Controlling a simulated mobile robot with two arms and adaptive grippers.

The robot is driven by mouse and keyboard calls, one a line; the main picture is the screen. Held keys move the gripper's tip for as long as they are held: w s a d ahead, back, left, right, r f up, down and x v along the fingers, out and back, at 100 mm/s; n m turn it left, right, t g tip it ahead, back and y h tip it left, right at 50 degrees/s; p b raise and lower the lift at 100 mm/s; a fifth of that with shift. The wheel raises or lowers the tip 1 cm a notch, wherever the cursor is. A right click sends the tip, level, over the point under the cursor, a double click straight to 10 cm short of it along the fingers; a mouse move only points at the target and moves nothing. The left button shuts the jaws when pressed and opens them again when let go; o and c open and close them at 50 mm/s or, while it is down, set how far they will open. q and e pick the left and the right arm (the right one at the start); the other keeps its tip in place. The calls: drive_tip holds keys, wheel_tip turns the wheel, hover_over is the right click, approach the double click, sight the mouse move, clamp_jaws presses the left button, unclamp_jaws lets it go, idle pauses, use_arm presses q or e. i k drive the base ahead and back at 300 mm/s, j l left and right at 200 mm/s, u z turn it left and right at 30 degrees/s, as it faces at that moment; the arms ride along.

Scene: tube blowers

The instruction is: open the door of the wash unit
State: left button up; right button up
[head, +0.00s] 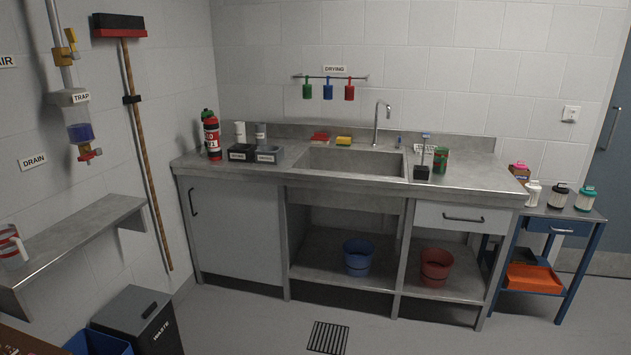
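The wash unit (345,178) is a grey metal bench with a sink basin (348,163) and a tall tap against the back wall. Its grey door (235,230) is at the left end of the front and looks closed. A dark vertical handle (193,202) sits near the door's left edge. Neither of my grippers shows in the head view.
A black waste bin (137,318) stands at the front left, below a metal wall shelf (85,240). A blue bucket (358,257) and a red bucket (436,267) stand on the unit's lower shelf. A blue cart (553,212) is at right. Floor before the unit is clear around a drain grate (327,338).

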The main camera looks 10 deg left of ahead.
sight(235, 227)
drive_tip(key=i+j+u, duration=0.1)
drive_tip(key=i+j, duration=0.15)
drive_tip(key=i, duration=0.35)
drive_tip(key=i+j+u, duration=0.1)
drive_tip(key=i, duration=0.5)
drive_tip(key=i+j+u, duration=0.1)
drive_tip(key=i, duration=0.5)
drive_tip(key=j, duration=0.1)
